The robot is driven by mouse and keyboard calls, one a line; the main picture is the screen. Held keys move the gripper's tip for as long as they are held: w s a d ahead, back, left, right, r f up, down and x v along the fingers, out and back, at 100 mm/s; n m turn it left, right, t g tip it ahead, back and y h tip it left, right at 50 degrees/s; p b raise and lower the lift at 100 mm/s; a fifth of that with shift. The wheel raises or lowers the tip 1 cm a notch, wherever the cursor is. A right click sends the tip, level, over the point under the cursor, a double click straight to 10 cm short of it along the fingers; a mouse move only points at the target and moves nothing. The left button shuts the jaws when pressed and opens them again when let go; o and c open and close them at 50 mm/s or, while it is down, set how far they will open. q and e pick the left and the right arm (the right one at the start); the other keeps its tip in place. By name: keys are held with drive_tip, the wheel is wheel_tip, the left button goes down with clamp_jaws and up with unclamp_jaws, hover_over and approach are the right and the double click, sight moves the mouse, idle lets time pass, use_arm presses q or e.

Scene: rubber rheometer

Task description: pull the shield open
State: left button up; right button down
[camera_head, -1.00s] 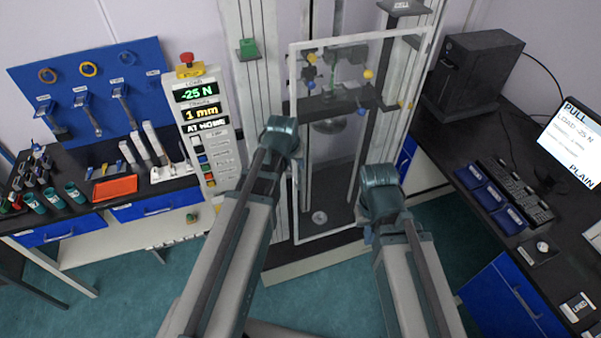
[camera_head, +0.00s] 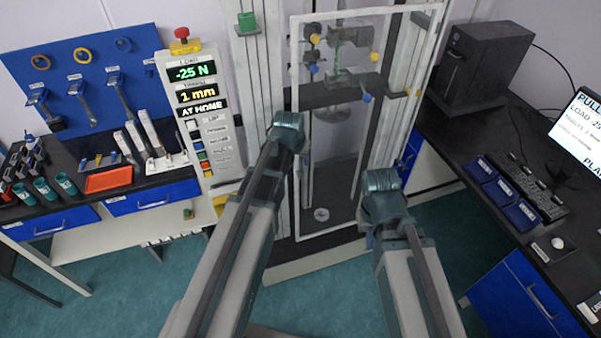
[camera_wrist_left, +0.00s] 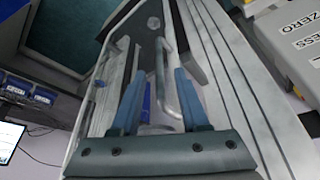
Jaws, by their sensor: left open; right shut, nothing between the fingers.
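The shield (camera_head: 345,182) is a clear panel in a pale frame, standing upright across the front of the testing machine and looking closed. My left gripper (camera_head: 292,124) is at the left side of the shield frame; its fingers are hidden in the head view. In the left wrist view my left gripper (camera_wrist_left: 160,76) is open, with a grey bar handle (camera_wrist_left: 163,82) showing between its two blue fingers. I cannot tell whether either finger touches it. My right gripper (camera_head: 381,184) is shut and empty, low in front of the shield's right side.
A control panel (camera_head: 204,120) reading -25 N, 1 mm and AT HOME stands left of the shield. A left bench holds an orange tray (camera_head: 109,180) and tools. A black computer case (camera_head: 480,68), keyboard and monitor (camera_head: 580,135) are on the right desk. The floor between is clear.

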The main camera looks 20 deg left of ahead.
sight(300, 163)
use_arm(q)
drive_tip(key=b+x, duration=0.3)
drive_tip(key=x, duration=0.2)
drive_tip(key=shift+f+b, duration=0.1)
drive_tip(key=shift+b, duration=0.25)
clamp_jaws()
idle(1.1)
